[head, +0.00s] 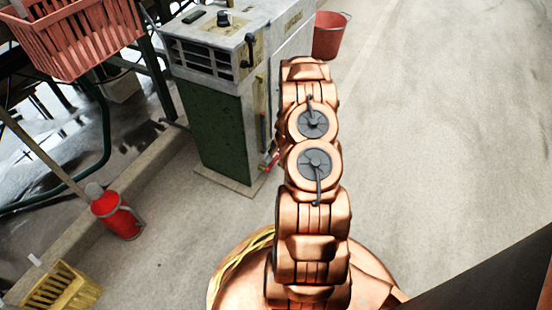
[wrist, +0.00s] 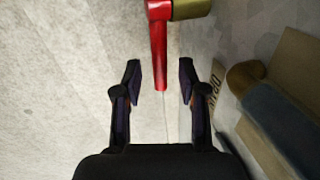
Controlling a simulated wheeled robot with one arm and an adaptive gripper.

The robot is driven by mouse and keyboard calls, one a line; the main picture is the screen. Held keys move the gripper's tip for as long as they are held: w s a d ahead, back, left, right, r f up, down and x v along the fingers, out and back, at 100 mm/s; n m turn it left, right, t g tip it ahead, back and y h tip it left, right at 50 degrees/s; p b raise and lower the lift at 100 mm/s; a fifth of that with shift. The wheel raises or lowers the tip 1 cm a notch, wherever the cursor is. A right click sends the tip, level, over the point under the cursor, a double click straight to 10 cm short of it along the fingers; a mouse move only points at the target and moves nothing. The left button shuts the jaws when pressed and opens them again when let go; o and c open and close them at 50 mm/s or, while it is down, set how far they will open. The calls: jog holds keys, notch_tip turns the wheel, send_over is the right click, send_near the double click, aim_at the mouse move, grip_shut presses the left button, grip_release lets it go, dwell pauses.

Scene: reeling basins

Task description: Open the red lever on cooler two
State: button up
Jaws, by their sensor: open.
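The cooler (head: 222,130) has a pale top with vents and a green side panel, and stands left of my arm in the head view; no number on it is readable. A red lever (head: 272,158) shows as a small piece at its right side, partly behind my arm. In the wrist view the red lever (wrist: 159,45) hangs from a yellow-olive fitting (wrist: 190,8) at the top. Its lower end lies between the fingertips of my gripper (wrist: 160,74) in the picture. The fingers are open, with a gap on both sides. Whether the lever is at fingertip depth is unclear.
A blue pipe with a brown end (wrist: 280,118) lies close right of my gripper. A red bucket (head: 330,36) stands behind the cooler. A red basket (head: 75,35), red canister (head: 117,215) and yellow crate (head: 55,287) are left. The floor at right is clear.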

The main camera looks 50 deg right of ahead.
jog(key=shift+c, duration=0.2)
grip_shut()
dwell(0.4)
